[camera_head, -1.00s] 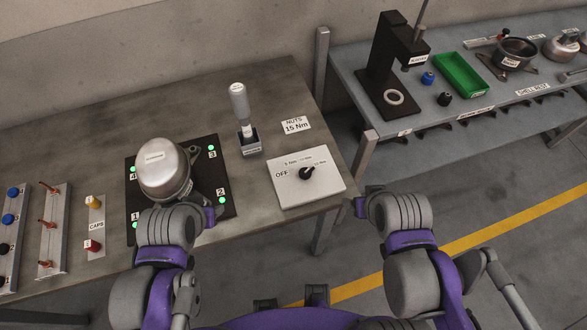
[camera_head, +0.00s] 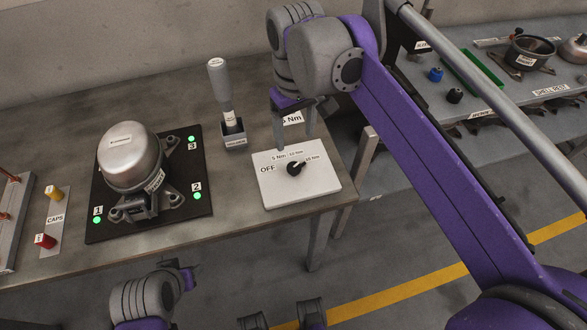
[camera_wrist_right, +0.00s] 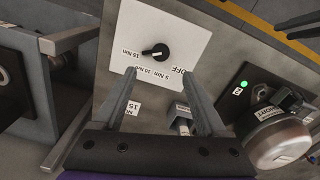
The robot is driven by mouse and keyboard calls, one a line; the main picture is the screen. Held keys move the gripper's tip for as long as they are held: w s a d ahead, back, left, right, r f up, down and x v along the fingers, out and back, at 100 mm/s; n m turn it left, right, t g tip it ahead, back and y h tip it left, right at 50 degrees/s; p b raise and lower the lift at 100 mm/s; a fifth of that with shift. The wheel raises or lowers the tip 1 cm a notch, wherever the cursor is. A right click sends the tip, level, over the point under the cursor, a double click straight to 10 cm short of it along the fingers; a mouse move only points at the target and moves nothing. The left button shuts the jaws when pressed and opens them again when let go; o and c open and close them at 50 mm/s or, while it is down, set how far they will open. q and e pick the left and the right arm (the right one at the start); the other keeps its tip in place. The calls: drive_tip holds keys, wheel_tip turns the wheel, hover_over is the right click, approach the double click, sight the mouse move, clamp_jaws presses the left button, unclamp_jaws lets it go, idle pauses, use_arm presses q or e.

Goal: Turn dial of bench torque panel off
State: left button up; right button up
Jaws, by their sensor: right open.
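The bench torque panel (camera_head: 325,183) is a white plate near the bench's front right corner. Its black dial (camera_head: 295,168) points right, toward the 15 Nm mark, with OFF printed on the left. My right gripper (camera_head: 294,142) is open and empty, pointing down above the panel's back edge. In the right wrist view, the dial (camera_wrist_right: 155,52) lies beyond the open fingertips (camera_wrist_right: 162,75), apart from them, on the white panel (camera_wrist_right: 190,32).
A compressor (camera_head: 130,155) sits on a black pallet (camera_head: 185,205) left of the panel. A grey driver (camera_head: 220,85) stands in a holder (camera_head: 233,134) behind and left of the panel. A nuts sign (camera_head: 292,118) is partly hidden by my right gripper. A second bench stands at right.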

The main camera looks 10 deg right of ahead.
sight(294, 167)
wheel_tip(294, 167, down, 11)
drive_tip(key=shift+a+r+b, duration=0.1)
drive_tip(key=shift+r+b, duration=0.05)
drive_tip(key=shift+b, duration=0.7)
clamp_jaws()
